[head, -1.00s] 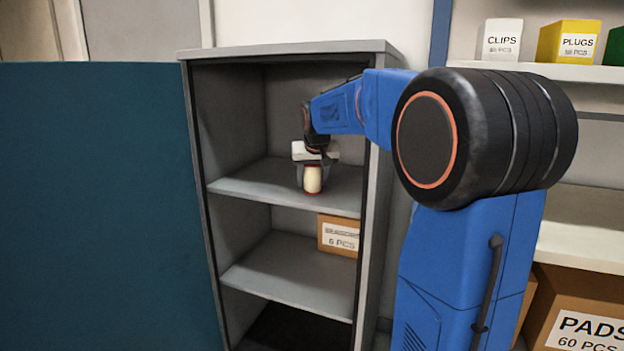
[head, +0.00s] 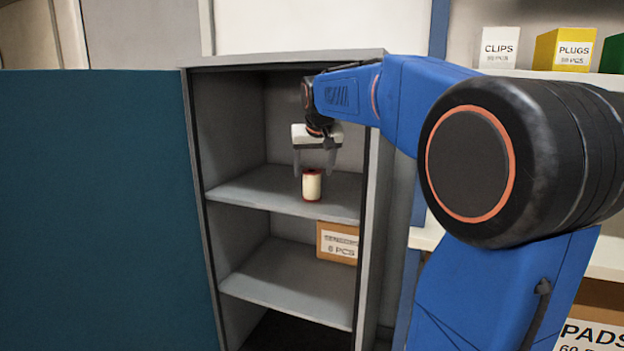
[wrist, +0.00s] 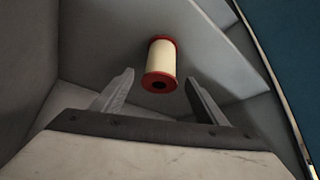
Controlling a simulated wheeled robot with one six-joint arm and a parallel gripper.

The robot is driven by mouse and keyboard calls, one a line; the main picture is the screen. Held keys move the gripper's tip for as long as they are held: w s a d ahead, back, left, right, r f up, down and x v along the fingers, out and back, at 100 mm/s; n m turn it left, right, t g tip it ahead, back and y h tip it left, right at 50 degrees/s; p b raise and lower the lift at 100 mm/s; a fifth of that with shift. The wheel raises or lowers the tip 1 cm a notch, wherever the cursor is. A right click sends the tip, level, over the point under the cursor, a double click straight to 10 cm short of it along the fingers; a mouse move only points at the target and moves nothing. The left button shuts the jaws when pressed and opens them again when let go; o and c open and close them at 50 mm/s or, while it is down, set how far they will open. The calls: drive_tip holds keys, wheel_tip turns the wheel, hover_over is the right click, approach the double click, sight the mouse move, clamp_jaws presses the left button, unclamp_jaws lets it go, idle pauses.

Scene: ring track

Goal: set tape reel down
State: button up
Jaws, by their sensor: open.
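The tape reel (head: 312,186) is cream with red ends. It stands upright on the upper shelf (head: 245,190) of the grey cabinet, near the shelf's front edge. In the wrist view the reel (wrist: 161,62) shows beyond the fingertips, with a dark hole in its near red end. My gripper (head: 314,172) is open above the reel, its two fingers spread to either side. In the wrist view my gripper (wrist: 160,82) holds nothing, and I see no finger touching the reel.
A cardboard sensors box (head: 338,242) sits on the shelf below, at the right. A teal panel (head: 100,200) stands left of the cabinet. At the right, white shelving carries a clips box (head: 498,48) and a yellow plugs box (head: 565,50). The upper shelf is clear around the reel.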

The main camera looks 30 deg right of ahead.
drive_tip(key=shift+v, duration=1.65)
drive_tip(key=shift+s+a+f, duration=0.1)
drive_tip(key=shift+s+a, duration=0.05)
drive_tip(key=shift+s, duration=0.05)
drive_tip(key=s+a+f+n, duration=0.1)
drive_tip(key=s+a+f, duration=0.4)
drive_tip(key=s+f, duration=0.3)
drive_tip(key=s+a+f+n+g+y, duration=0.1)
drive_tip(key=s+a+f+n, duration=0.1)
drive_tip(key=s+a+f, duration=0.3)
drive_tip(key=s+a+f+n+y, duration=0.1)
drive_tip(key=s+a+f, duration=0.5)
drive_tip(key=s+f, duration=0.6)
drive_tip(key=s, duration=0.9)
drive_tip(key=shift+f, duration=0.35)
